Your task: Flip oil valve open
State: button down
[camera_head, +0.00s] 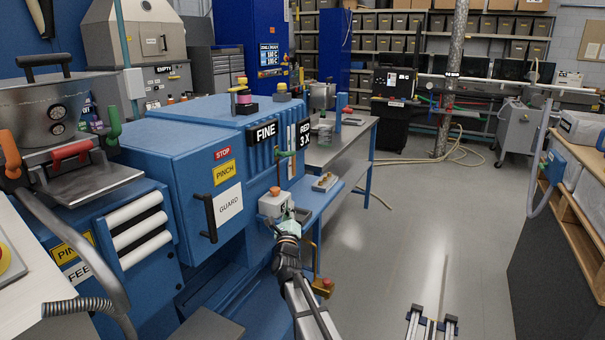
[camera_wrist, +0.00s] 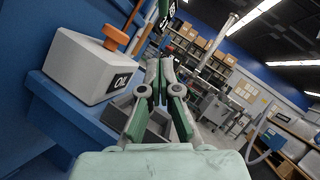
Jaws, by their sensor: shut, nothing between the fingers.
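The white oil box (camera_head: 273,204) sits on the front of the blue machine, with a small orange part (camera_head: 275,190) on top. In the wrist view the box, labelled OIL (camera_wrist: 88,66), is at the left, and its orange top part (camera_wrist: 116,35) is at the upper left. A thin green lever (camera_head: 286,154) shows above the box, and a green piece (camera_wrist: 166,10) is at the top of the wrist view. It is unclear which part is the valve handle. My gripper (camera_head: 289,216) is shut and empty, just right of the box. Its fingers (camera_wrist: 160,72) point upward in the wrist view.
The blue machine (camera_head: 205,150) with its guard door fills the left. A blue ledge (camera_head: 315,199) holding a small tray (camera_head: 325,182) extends right of the box. A steel table (camera_head: 340,146) stands behind. The grey floor (camera_head: 420,220) to the right is open.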

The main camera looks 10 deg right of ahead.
jog(key=shift+w+d+r, duration=0.25)
jog(key=shift+w+r, duration=0.05)
jog(key=shift+r, duration=0.1)
jog(key=p, duration=0.5)
send_near(285, 153)
jog(key=w+d, duration=0.5)
jog(key=w, duration=0.5)
jog(key=shift+s+a+f, duration=0.1)
jog(key=shift+a+f, duration=0.05)
jog(key=shift+f, duration=0.2)
jog(key=shift+a+f+b, duration=0.15)
jog(key=shift+b, duration=0.35)
